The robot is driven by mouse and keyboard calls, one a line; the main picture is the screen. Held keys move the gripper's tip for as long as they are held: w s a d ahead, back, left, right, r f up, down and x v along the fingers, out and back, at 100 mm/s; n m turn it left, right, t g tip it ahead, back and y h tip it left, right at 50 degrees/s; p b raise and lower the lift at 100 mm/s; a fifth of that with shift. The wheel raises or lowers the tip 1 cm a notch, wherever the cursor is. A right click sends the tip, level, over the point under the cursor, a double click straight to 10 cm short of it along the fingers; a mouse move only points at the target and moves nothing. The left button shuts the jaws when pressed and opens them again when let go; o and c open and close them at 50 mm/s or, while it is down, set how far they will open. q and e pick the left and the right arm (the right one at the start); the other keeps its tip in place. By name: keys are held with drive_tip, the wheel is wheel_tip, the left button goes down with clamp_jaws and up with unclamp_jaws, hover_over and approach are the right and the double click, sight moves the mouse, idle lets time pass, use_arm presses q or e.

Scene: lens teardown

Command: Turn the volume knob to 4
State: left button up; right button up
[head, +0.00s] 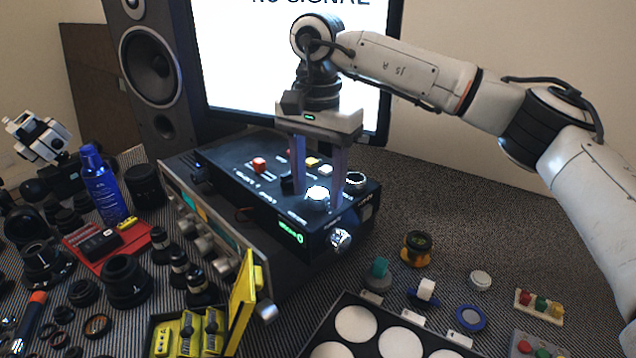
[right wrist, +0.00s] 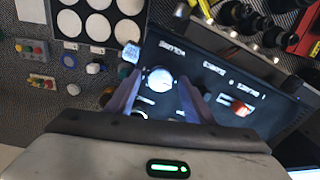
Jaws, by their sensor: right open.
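The black control box (head: 262,185) stands in the middle of the table. A pale round knob (head: 317,195), which I take as the volume knob, sits on its top near the front edge. A small green display (head: 290,233) on the front face seems to read volume 0. My right gripper (head: 318,201) points down over the box, open, with one finger on each side of this knob. In the right wrist view the knob (right wrist: 158,79) shows between the fingertips; whether they touch it is unclear. My left gripper is not in view.
A clear knob (head: 340,239) is on the box's front face, and a dark-ringed one (head: 355,181) is on top at right. A red button (head: 259,164) is farther back. A silver unit (head: 215,240) lies left. Several lenses crowd the left; a speaker (head: 152,65) and screen (head: 240,60) stand behind.

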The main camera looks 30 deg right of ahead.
drive_tip(key=c, duration=1)
drive_tip(key=shift+c, duration=0.2)
drive_tip(key=shift+m, duration=0.4)
drive_tip(key=shift+r+m+p, duration=0.1)
drive_tip(key=shift+m+p, duration=0.4)
drive_tip(key=shift+m, duration=0.4)
drive_tip(key=m, duration=0.2)
drive_tip(key=shift+m+p, duration=0.3)
drive_tip(key=shift+m, duration=0.1)
drive_tip(key=m, duration=0.5)
drive_tip(key=shift+p, duration=0.4)
drive_tip(key=m, duration=0.6)
drive_tip(key=shift+m+p, duration=0.35)
drive_tip(key=shift+m, duration=0.05)
drive_tip(key=m, duration=0.6)
drive_tip(key=shift+m, duration=0.4)
